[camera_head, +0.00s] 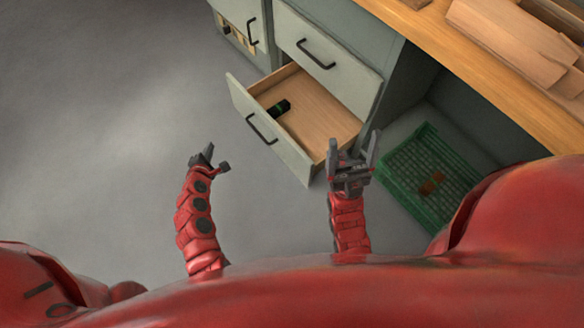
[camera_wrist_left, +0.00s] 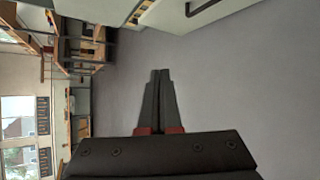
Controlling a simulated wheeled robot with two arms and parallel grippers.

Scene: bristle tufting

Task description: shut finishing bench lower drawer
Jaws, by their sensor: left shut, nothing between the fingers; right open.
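The lower drawer (camera_head: 268,136) of the grey-green finishing bench stands pulled out in the head view, its wooden inside showing. A small dark green and black object (camera_head: 279,108) lies in it. My left gripper (camera_head: 212,152) is to the left of the drawer front, apart from it, over the floor. It is shut and empty; its closed fingers (camera_wrist_left: 160,75) point over bare floor in the left wrist view. My right gripper (camera_head: 352,142) is open and empty, near the right end of the drawer front in the picture; whether it touches is unclear.
The upper drawer (camera_head: 326,52) is shut. A green crate (camera_head: 432,172) with a small brown item stands under the wooden worktop (camera_head: 470,78), right of the drawer. Boards lie on the worktop. Grey floor (camera_head: 110,120) at left is clear.

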